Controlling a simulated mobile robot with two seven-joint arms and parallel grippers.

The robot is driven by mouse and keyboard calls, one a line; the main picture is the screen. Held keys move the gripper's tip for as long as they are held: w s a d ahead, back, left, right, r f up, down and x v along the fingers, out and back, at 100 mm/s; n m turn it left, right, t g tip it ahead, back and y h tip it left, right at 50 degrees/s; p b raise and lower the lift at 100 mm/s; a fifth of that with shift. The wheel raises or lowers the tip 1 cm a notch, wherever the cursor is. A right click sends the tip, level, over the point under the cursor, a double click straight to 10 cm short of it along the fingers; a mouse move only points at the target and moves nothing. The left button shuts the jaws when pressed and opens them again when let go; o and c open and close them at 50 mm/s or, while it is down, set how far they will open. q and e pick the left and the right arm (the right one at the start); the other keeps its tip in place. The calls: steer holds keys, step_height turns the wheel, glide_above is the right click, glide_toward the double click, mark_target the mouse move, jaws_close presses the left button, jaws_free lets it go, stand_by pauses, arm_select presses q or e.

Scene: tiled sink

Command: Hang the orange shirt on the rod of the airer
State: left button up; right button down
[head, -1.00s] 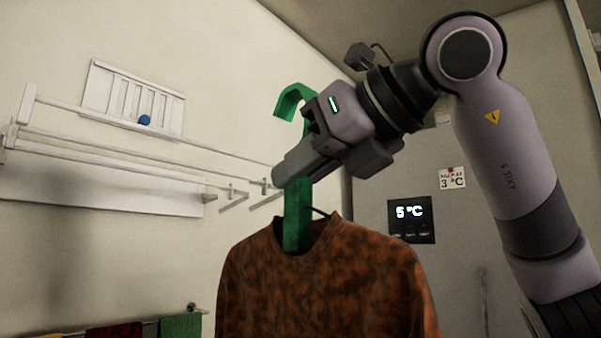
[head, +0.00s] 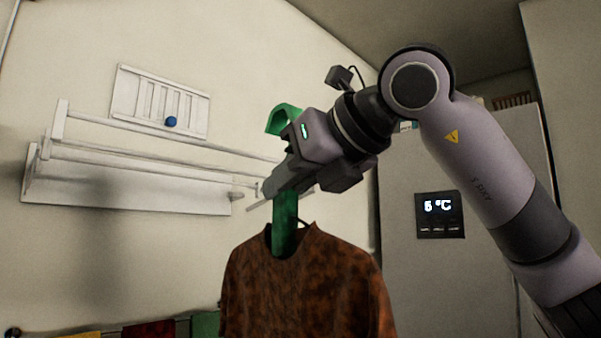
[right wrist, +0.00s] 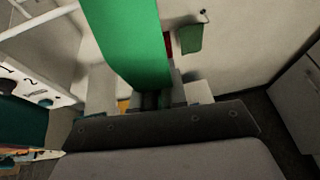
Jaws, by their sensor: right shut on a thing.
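My right gripper (head: 276,186) is shut on the green hanger (head: 285,222), gripping its stem below the hook. The hook curls up to the left above the gripper. The orange shirt (head: 305,285), with dark mottling, hangs from the hanger under the gripper. Its lower part is cut off by the picture's bottom edge. The white airer (head: 170,133) is on the wall to the left, with several long rods. The hook is in front of the rods' right ends in the picture; I see no contact. In the right wrist view the hanger (right wrist: 135,45) rises between the fingers. My left gripper is not in view.
A white slatted vent (head: 150,100) with a blue ball (head: 171,122) is above the airer. A grey fridge-like panel with a display (head: 439,214) stands at the right. Green (head: 206,324) and red (head: 150,330) towels hang low on the left.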

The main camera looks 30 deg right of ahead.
steer(key=shift+w+a+r+p, duration=0.1)
steer(key=shift+w+a+p, duration=0.15)
steer(key=shift+w, duration=0.3)
steer(key=shift+w+a+p, duration=0.15)
steer(key=shift+w+p, duration=0.15)
steer(key=shift+w, duration=0.25)
steer(key=shift+w+a+r+p, duration=0.1)
steer(key=shift+w+a+p, duration=0.15)
steer(key=shift+w, duration=0.3)
steer(key=shift+w+a+p, duration=0.3)
steer(key=shift+w+p, duration=0.25)
steer(key=shift+w, duration=0.4)
steer(key=shift+w+a+p, duration=0.3)
steer(key=shift+w+p, duration=0.3)
steer(key=shift+w, duration=0.2)
steer(key=shift+w+a+p, duration=0.25)
steer(key=shift+w+p, duration=0.3)
steer(key=shift+w, duration=0.25)
steer(key=shift+w+a+f, duration=0.1)
steer(key=shift+w+f, duration=0.1)
steer(key=shift+f, duration=0.15)
steer(key=shift+s+f+b, duration=0.1)
steer(key=shift+f+b, duration=1.25)
steer(key=shift+b, duration=0.15)
steer(key=c, duration=1.1)
jaws_free()
